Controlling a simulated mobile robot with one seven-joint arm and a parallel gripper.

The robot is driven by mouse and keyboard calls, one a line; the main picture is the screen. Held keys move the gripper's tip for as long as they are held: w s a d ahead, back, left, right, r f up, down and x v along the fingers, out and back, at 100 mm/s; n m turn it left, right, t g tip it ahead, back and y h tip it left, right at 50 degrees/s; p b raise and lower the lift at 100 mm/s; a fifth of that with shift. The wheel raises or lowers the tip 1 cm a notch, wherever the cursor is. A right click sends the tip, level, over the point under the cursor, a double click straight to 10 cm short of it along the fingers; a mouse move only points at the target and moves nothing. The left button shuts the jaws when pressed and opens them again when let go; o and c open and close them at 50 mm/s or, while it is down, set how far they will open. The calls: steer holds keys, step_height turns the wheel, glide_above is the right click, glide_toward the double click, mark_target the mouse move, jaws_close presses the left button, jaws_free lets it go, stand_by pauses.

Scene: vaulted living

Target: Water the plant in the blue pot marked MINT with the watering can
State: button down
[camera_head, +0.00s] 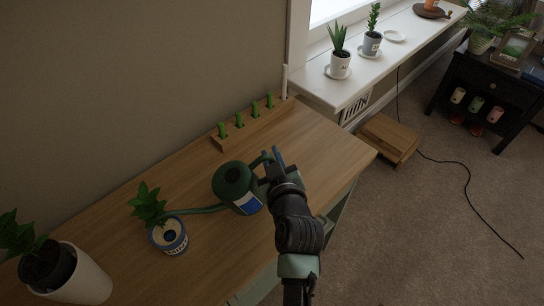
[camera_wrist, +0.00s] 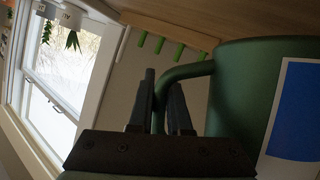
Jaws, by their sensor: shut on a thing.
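The green watering can (camera_head: 228,180), with a white and blue label, is at the middle of the wooden table. Its long spout reaches left to the rim of a blue and white pot (camera_head: 172,243) with a leafy green plant (camera_head: 148,204). The pot's lettering is partly readable and looks like MINT. My gripper (camera_head: 272,158) is at the can's right side, shut on its handle. In the wrist view my gripper (camera_wrist: 160,95) has the handle (camera_wrist: 186,72) between its fingers, with the can body (camera_wrist: 243,95) to the right. I cannot tell whether the can touches the table, and no water shows.
A white pot (camera_head: 85,280) with a plant stands at the table's near left. A wooden rack (camera_head: 248,127) with several green pegs lies along the wall. The white sill (camera_head: 375,65) holds potted plants. The table's right end (camera_head: 335,150) is clear.

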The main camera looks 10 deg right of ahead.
steer(key=shift+s+a+r+n+t+h+p, duration=0.35)
steer(key=shift+a+r+n+t+p, duration=0.7)
steer(key=shift+r, duration=2.1)
steer(key=shift+s+a+r+n+t+h+p, duration=0.2)
steer(key=shift+a+r+n+h+p, duration=0.35)
steer(key=shift+r+n+p, duration=1.8)
steer(key=w+d+f+m+g+y+b, duration=0.1)
steer(key=d+f+m+b, duration=0.1)
steer(key=d+f+m, duration=0.1)
steer(key=w+d+f+m+g+y+b, duration=0.1)
steer(key=d+f+m+g+y+b, duration=0.1)
steer(key=f+m, duration=0.4)
step_height(320, 180, down, 3)
steer(key=shift+w+d+r+m+b, duration=0.2)
steer(key=shift+w+d+m+b, duration=0.1)
steer(key=shift+d+b, duration=0.55)
steer(key=shift+g, duration=0.25)
